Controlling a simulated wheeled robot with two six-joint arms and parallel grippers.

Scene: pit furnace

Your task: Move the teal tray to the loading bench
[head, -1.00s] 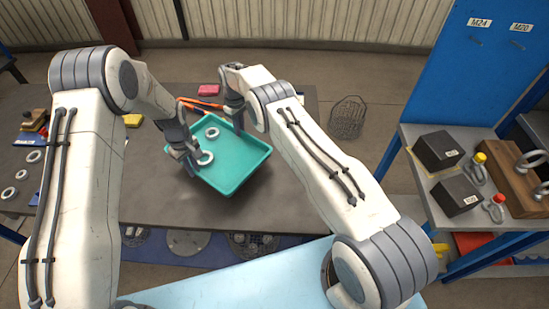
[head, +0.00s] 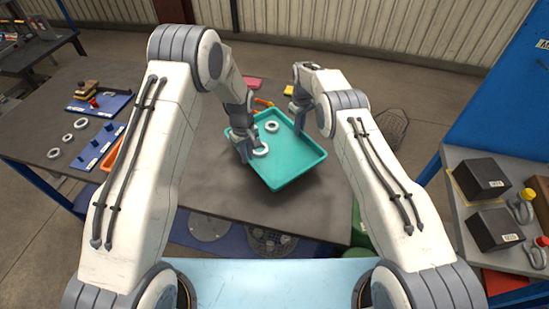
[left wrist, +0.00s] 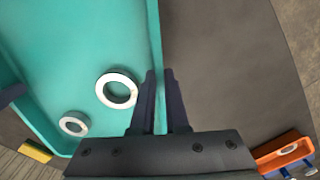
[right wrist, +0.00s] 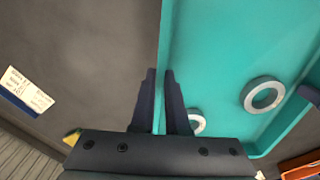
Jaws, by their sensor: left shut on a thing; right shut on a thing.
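The teal tray (head: 296,156) is over the dark table (head: 200,172) in the middle of the head view, with two pale metal rings (head: 261,150) in it. I cannot tell whether it touches the table. My left gripper (head: 243,152) is shut on its left wall; the left wrist view shows the fingers (left wrist: 160,75) around the tray's edge (left wrist: 157,40). My right gripper (head: 296,118) is shut on the wall at the far right side; in the right wrist view its fingers (right wrist: 160,75) straddle the rim. I cannot tell which surface is the loading bench.
A grey bench (head: 458,160) with black boxes (head: 482,180) and shackles stands at the right. Blue fixtures (head: 98,146), an orange tray (head: 112,155) and loose rings lie on the table's left part. A wire basket (head: 390,128) stands on the floor behind.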

